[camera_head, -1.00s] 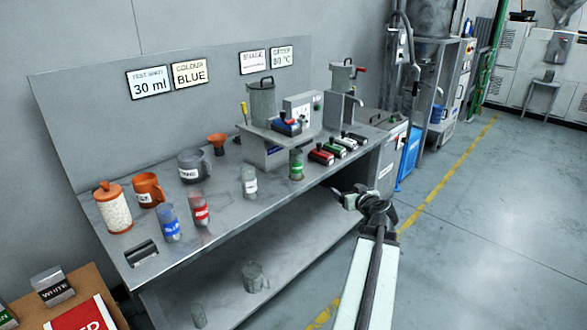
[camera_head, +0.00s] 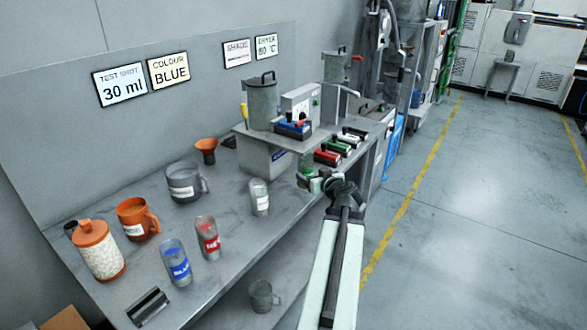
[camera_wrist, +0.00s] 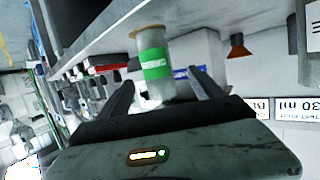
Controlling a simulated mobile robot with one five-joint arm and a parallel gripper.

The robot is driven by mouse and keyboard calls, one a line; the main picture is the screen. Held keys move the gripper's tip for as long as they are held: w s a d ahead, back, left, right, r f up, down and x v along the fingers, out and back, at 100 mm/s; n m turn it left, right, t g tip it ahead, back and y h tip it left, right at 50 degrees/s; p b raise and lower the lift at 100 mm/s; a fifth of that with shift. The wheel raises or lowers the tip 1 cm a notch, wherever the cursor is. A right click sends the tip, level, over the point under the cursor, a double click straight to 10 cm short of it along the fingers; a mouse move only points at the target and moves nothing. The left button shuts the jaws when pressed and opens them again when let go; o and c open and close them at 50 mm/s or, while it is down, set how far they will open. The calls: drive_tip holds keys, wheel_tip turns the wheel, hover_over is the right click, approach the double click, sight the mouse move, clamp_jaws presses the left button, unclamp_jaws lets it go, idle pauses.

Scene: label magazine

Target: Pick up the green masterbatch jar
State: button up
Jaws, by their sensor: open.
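The green masterbatch jar is a clear jar with a green label (camera_wrist: 155,65). It stands on the bench near its front edge. In the head view the jar (camera_head: 306,167) is partly hidden behind my gripper (camera_head: 313,184). In the wrist view the picture is turned over, and the jar shows between the two open fingers of my gripper (camera_wrist: 161,80), with space on both sides. I cannot tell how deep between the fingers it sits. The gripper holds nothing.
A clear jar with a white label (camera_head: 259,198), a red jar (camera_head: 208,240) and a blue jar (camera_head: 176,264) stand left along the bench (camera_head: 225,275). A grey machine (camera_head: 264,155) is behind the green jar. Coloured handled blocks (camera_head: 333,150) sit right of it. Floor at right is clear.

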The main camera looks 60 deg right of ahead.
sight(309, 170)
drive_tip(key=b+x, duration=0.1)
drive_tip(key=x, duration=0.3)
drive_tip(key=b+x, duration=0.1)
drive_tip(key=x, duration=0.3)
drive_tip(key=shift+s+d+r, duration=0.15)
drive_tip(key=shift+d, duration=0.1)
drive_tip(key=shift+s+r, duration=0.1)
drive_tip(key=c, duration=1.6)
drive_tip(key=shift+a+r, duration=0.1)
